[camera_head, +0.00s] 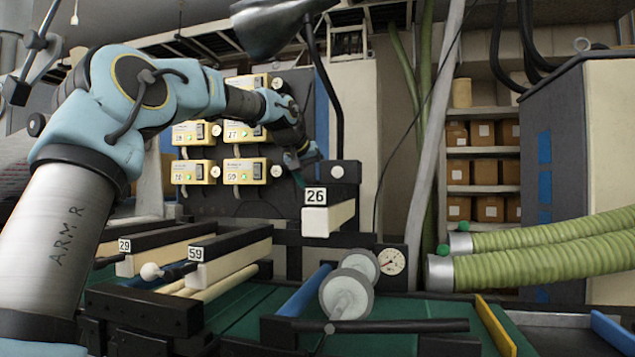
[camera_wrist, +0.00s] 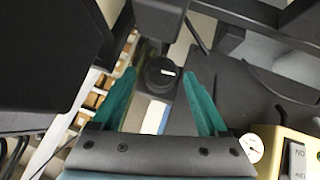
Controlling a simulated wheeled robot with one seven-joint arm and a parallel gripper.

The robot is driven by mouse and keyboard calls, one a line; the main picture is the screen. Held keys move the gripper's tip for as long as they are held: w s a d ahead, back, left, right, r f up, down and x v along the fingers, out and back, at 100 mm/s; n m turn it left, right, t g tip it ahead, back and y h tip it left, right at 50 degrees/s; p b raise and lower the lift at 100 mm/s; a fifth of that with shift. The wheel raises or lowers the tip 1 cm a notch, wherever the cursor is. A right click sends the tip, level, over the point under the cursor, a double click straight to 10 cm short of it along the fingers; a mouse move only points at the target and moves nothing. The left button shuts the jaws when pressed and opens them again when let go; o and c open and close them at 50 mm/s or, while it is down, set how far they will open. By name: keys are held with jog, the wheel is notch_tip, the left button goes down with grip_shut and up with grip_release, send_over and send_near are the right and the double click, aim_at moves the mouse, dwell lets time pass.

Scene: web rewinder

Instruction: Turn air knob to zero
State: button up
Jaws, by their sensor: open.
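In the wrist view a round black knob (camera_wrist: 161,74) with a short white mark on its face sits between and beyond my fingertips. My gripper (camera_wrist: 159,76) has two teal fingers spread wide, one on each side of the knob in the picture. I see no finger touching it, and the gap in depth is hard to judge. In the head view my gripper (camera_head: 312,158) is at the end of the blue arm, in front of the dark panel and left of a black block. I cannot make out the knob's mark there.
Yellow control boxes (camera_head: 245,171) line the panel just left of my gripper; one corner (camera_wrist: 285,150) shows in the wrist view. A lamp (camera_head: 275,25) hangs above. A black block (camera_head: 345,172) stands to the right, and a round gauge (camera_head: 391,261) is lower right.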

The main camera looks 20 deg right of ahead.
grip_shut()
dwell(0.7)
